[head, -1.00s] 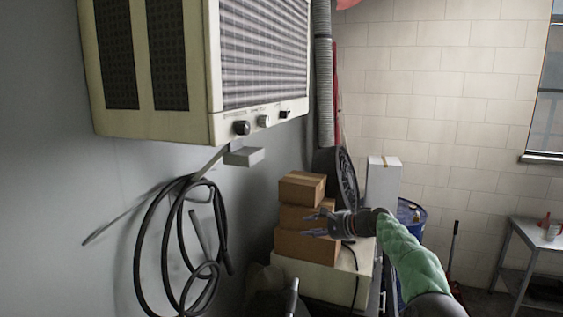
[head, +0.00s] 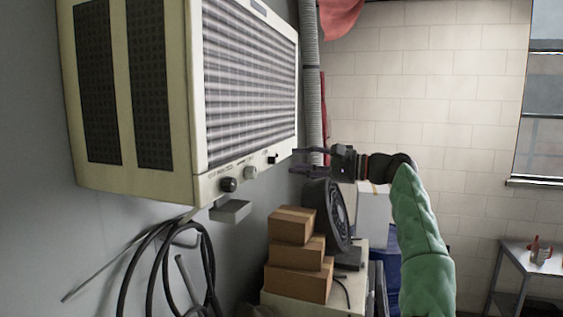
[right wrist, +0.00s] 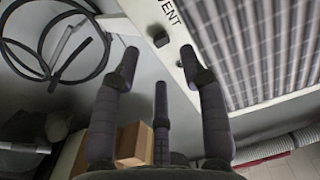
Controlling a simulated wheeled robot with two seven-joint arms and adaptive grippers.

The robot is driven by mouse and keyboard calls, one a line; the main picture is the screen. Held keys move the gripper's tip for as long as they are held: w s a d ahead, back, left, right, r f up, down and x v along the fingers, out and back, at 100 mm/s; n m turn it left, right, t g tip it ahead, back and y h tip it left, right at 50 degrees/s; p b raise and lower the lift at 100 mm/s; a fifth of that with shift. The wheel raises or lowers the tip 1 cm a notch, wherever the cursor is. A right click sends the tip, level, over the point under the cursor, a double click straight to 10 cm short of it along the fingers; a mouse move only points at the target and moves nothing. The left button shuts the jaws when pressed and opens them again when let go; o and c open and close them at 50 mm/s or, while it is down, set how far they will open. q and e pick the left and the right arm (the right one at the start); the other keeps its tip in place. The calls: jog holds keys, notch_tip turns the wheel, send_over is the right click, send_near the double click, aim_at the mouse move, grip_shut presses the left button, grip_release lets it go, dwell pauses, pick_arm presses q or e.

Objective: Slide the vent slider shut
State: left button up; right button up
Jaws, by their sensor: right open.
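The vent slider is a small black tab (head: 272,158) at the right end of the control panel, under the grille of a cream wall unit (head: 130,189). In the right wrist view a dark block-shaped tab (right wrist: 160,40) stands out beside the letters "ENT". My right gripper (head: 297,162) is just right of the unit's lower right corner, its fingers pointing left toward the slider. In the right wrist view my right gripper (right wrist: 160,62) has its fingers spread and empty, with the tab beyond the fingertips and not visibly touched. My left gripper is out of view.
A dark round knob (head: 229,184) and a paler knob (head: 251,172) sit left of the slider. Below are a small grey box (head: 231,211), a coiled black hose (head: 125,268), stacked cartons (head: 298,283) and a black fan (head: 338,215). A ribbed duct (head: 311,90) runs behind.

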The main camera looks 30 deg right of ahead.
aim_at(275, 161)
jog(key=shift+x, duration=2.75)
jog(key=shift+c, duration=0.3)
